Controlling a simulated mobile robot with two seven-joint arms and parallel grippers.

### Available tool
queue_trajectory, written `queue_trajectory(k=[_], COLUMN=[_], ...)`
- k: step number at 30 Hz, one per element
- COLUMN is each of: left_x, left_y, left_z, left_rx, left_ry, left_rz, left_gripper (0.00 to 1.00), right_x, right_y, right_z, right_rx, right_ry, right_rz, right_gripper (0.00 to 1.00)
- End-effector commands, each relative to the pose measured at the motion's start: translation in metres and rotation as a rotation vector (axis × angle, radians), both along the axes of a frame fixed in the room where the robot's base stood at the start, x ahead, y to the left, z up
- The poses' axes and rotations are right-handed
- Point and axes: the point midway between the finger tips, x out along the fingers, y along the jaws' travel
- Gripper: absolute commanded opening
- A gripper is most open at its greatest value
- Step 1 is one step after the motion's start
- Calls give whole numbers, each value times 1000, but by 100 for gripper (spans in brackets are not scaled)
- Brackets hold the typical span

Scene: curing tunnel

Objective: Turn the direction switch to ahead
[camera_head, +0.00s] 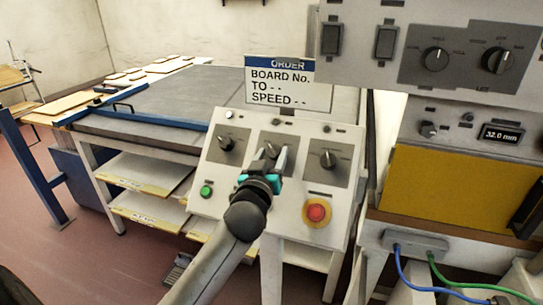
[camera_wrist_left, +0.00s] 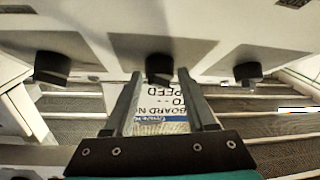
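A sloped light-grey control panel (camera_head: 288,197) carries three black rotary knobs: left (camera_head: 226,143), middle (camera_head: 269,149) and right (camera_head: 327,158). Their labels are too small to read, so I cannot tell which is the direction switch. My left gripper (camera_head: 276,157) is at the middle knob and partly covers it. In the left wrist view, the two fingers of my left gripper (camera_wrist_left: 160,74) are apart, with the middle knob (camera_wrist_left: 160,67) between and just beyond their tips. A gap shows on both sides. My right gripper is not in view.
A green button (camera_head: 206,191) and a red emergency stop (camera_head: 317,212) sit low on the panel. An order sign (camera_head: 290,85) stands behind it. A taller console (camera_head: 462,75) with more knobs stands at the right. A conveyor table (camera_head: 180,95) lies behind at left.

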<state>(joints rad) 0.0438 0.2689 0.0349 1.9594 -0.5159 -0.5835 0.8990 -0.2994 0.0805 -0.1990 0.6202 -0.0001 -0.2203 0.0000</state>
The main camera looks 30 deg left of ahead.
Motion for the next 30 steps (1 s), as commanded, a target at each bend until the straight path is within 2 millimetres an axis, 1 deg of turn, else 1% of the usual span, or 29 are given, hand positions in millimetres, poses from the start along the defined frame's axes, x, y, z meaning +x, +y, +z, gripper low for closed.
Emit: queue_trajectory(k=[1,2,14,23,30], left_x=[0,0,0,0,-1], left_y=[0,0,0,0,2], left_z=[0,0,0,0,2], left_rx=[0,0,0,7,72], left_ry=[0,0,0,3,20], left_rz=[0,0,0,-8,-71], left_gripper=[49,46,1,0,0], right_x=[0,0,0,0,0], right_y=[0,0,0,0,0], right_z=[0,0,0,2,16], right_rx=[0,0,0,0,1], right_ry=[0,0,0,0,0], right_rz=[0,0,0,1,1], right_gripper=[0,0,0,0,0])
